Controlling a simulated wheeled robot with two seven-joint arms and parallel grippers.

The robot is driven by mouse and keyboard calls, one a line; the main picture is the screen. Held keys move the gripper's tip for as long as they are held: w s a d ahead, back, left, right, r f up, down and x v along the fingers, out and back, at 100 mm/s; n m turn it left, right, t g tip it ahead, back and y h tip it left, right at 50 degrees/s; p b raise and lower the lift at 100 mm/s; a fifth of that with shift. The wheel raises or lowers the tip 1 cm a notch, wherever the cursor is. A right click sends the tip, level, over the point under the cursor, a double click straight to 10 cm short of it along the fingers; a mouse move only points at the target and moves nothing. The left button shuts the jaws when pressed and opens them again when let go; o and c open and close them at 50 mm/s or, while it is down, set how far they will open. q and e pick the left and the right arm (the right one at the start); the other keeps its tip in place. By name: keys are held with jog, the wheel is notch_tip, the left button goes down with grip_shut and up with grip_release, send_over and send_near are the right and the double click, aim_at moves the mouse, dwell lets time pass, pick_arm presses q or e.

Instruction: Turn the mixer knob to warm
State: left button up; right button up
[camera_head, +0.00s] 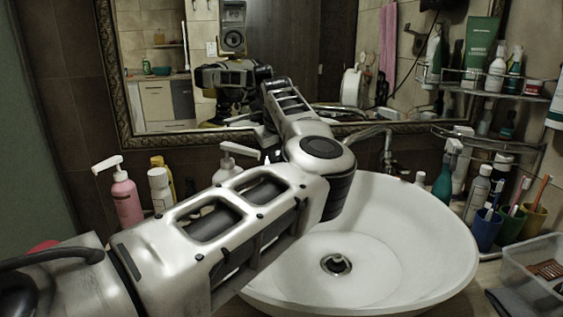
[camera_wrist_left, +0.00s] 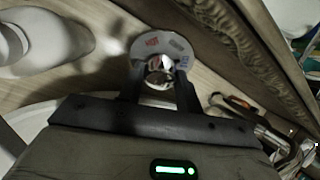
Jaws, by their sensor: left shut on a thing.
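The mixer knob (camera_wrist_left: 160,72) is a small shiny chrome knob in the left wrist view. It stands in front of a round pale plate (camera_wrist_left: 163,44) with a red mark towards its left and a blue mark towards its right. My left gripper (camera_wrist_left: 160,88) has one dark finger on each side of the knob and is shut on it. In the head view my left arm reaches across the basin (camera_head: 440,270) towards the wall below the mirror and hides the knob. A chrome spout (camera_head: 374,133) shows behind the basin. My right gripper is in neither view.
A pink pump bottle (camera_head: 125,200) and a white bottle (camera_head: 160,190) stand left of the basin. Bottles, a blue cup (camera_head: 486,230) and a clear box (camera_head: 530,275) crowd the right side. A framed mirror (camera_head: 300,55) hangs behind. The basin's bowl is empty.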

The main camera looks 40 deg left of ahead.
pick_arm(q)
jog(key=n+b, duration=0.2)
jog(key=shift+f+n+t, duration=0.15)
jog(key=shift+n+t, duration=0.25)
jog(key=shift+n+t+b, duration=0.3)
jog(key=shift+n+b, duration=0.45)
jog(key=shift+n, duration=0.05)
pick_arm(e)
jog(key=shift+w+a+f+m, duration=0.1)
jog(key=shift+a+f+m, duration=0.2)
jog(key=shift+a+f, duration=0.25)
pick_arm(q)
jog(key=shift+s+n, duration=0.1)
jog(key=shift+n, duration=0.2)
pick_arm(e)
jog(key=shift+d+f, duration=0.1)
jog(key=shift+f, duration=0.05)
pick_arm(q)
jog(key=o, duration=1)
jog(key=shift+r, duration=0.2)
jog(key=b+v, duration=0.1)
jog(key=v, duration=1.5)
jog(key=shift+s+a+b, duration=0.1)
jog(key=shift+a+b, duration=0.1)
jog(key=shift+b, duration=0.1)
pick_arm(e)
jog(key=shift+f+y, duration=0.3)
